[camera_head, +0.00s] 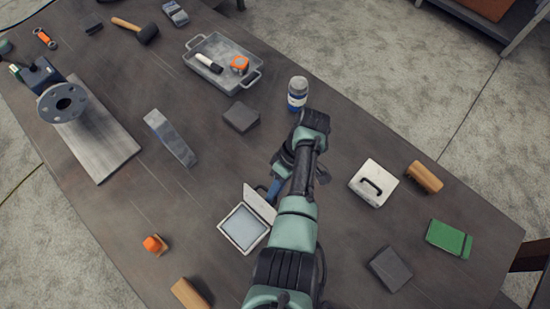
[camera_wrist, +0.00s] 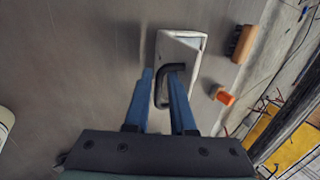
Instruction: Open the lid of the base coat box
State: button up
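A small white box (camera_head: 243,227) stands in the middle of the table in the head view. Its lid (camera_head: 259,204) is raised on the right side, and the pale grey inside shows. No label is readable on it. In the wrist view the white lid (camera_wrist: 181,46) has a black handle (camera_wrist: 162,88). My gripper (camera_head: 272,188) is at the raised lid, with its blue fingers apart on either side of the handle in the wrist view (camera_wrist: 159,76). I cannot tell whether a finger touches the handle. The arm hides part of the gripper.
A second white box (camera_head: 371,186), shut with a black handle, stands to the right. Near the open box are an orange-topped item (camera_head: 154,244), a wooden-backed item (camera_head: 189,293) and a grey block (camera_head: 171,138). A bottle (camera_head: 297,93) stands beyond my wrist.

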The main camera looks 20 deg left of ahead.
jog(key=shift+o, duration=1.2)
jog(key=shift+w+r, duration=0.1)
jog(key=shift+w, duration=0.1)
jog(key=shift+r, duration=0.1)
jog(key=p+v, duration=0.2)
jog(key=v, duration=1)
jog(key=shift+w+r, duration=0.2)
jog(key=shift+r, duration=0.15)
jog(key=shift+d, duration=0.1)
